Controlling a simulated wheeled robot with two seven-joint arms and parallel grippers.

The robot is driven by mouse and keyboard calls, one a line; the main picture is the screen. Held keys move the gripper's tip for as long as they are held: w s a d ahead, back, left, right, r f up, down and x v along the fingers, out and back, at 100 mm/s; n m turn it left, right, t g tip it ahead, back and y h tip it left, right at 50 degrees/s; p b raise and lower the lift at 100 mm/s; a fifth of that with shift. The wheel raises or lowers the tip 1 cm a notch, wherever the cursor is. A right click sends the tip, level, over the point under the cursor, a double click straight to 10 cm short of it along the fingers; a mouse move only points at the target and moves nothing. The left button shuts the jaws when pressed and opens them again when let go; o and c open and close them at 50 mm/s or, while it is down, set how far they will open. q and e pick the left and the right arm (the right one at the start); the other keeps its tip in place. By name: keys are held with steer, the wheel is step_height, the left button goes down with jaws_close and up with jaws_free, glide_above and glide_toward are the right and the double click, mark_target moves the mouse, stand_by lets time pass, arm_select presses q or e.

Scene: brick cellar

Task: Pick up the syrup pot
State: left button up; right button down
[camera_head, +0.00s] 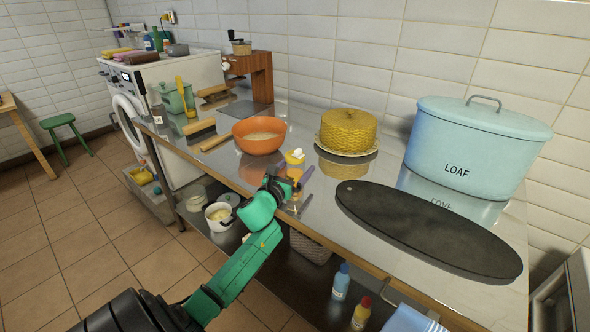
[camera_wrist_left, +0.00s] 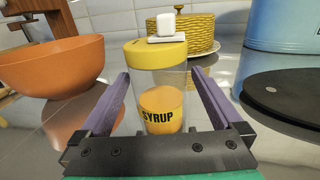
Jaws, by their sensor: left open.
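The syrup pot is a clear jar with a yellow lid, a white knob and an orange label reading SYRUP. It stands upright on the steel counter, and the head view shows its yellow top (camera_head: 295,157) just beyond my left gripper (camera_head: 297,189). In the left wrist view the syrup pot (camera_wrist_left: 160,82) is centred between the purple fingers of my left gripper (camera_wrist_left: 166,100). The fingers are open, one on each side of the pot; I cannot tell whether either touches it. The gripper hides the pot's lower part in the head view. My right gripper is not in view.
An orange bowl (camera_head: 259,136) stands left of the pot, and a yellow woven cake cover (camera_head: 348,130) stands behind it. A dark oval board (camera_head: 430,228) and a blue LOAF bin (camera_head: 472,150) are to the right. A shelf below holds a white pot (camera_head: 219,216) and bottles.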

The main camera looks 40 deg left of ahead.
arm_select(q)
steer(key=c, duration=1.5)
steer(key=shift+r, duration=0.1)
